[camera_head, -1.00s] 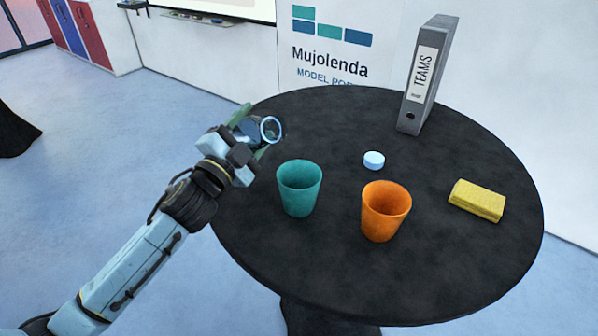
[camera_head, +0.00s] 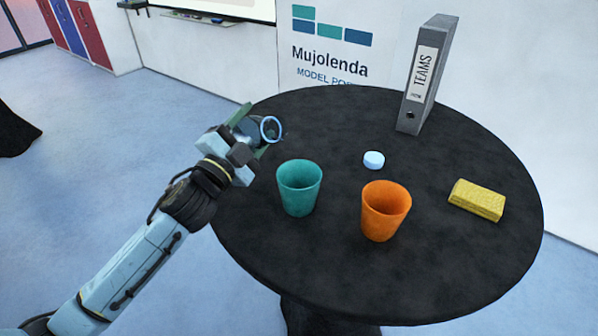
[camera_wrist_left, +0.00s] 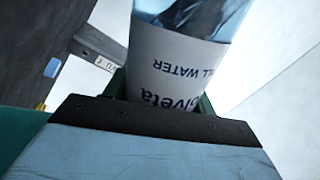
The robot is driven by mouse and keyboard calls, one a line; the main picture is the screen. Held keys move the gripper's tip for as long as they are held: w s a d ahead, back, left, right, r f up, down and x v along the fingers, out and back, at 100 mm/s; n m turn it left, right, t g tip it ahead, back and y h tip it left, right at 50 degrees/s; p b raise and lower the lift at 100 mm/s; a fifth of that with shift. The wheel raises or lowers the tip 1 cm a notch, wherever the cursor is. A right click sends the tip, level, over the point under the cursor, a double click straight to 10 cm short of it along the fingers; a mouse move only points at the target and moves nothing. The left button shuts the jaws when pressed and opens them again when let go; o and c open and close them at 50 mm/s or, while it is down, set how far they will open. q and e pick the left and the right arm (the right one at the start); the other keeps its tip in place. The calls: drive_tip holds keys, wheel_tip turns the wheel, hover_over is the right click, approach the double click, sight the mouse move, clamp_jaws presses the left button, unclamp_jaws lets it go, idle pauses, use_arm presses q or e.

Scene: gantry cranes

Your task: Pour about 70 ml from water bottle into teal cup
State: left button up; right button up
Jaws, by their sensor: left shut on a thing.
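My left gripper (camera_head: 254,126) is shut on the water bottle (camera_head: 270,129), above the left edge of the round table. The bottle is tilted, with its open mouth ring facing right and toward the camera. Its white label with dark lettering fills the middle of the left wrist view (camera_wrist_left: 175,68). The teal cup (camera_head: 299,188) stands upright on the table, just below and right of the bottle's mouth. The bottle is apart from the cup, and no stream of water shows. The cup's inside bottom is not clear. My right gripper is not in view.
An orange cup (camera_head: 385,211) stands right of the teal cup. A pale blue cap (camera_head: 374,160), a yellow sponge (camera_head: 477,200) and a grey binder (camera_head: 428,75) are also on the black round table (camera_head: 450,265). The front of the table is clear.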

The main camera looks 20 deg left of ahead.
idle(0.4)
use_arm(q)
drive_tip(key=shift+s+d+f+n+p, duration=0.1)
drive_tip(key=shift+d+f+n+p, duration=0.15)
drive_tip(key=shift+n, duration=0.45)
drive_tip(key=r+n+p, duration=0.1)
drive_tip(key=p, duration=0.1)
drive_tip(key=r+n+y+p, duration=0.1)
drive_tip(key=shift+s+d+r+p, duration=0.15)
drive_tip(key=shift+d+r+p, duration=0.2)
drive_tip(key=shift+p, duration=0.05)
drive_tip(key=shift+d+f+n, duration=0.15)
drive_tip(key=shift+f+n, duration=0.2)
drive_tip(key=shift+n, duration=0.35)
drive_tip(key=shift+f+n+g+y+p, duration=0.15)
drive_tip(key=shift+n+g+y+p, duration=0.2)
drive_tip(key=shift+n+p, duration=0.3)
drive_tip(key=shift+r+n, duration=0.2)
drive_tip(key=shift+n, duration=0.45)
drive_tip(key=shift+a+f+n+g+y, duration=0.25)
drive_tip(key=shift+f+n+g, duration=0.1)
drive_tip(key=shift+f+n, duration=0.5)
drive_tip(key=shift+a+n, duration=0.15)
drive_tip(key=shift+n, duration=1)
drive_tip(key=shift+f+n+g, duration=0.1)
drive_tip(key=shift+n+g, duration=0.3)
drive_tip(key=shift+n, duration=0.6)
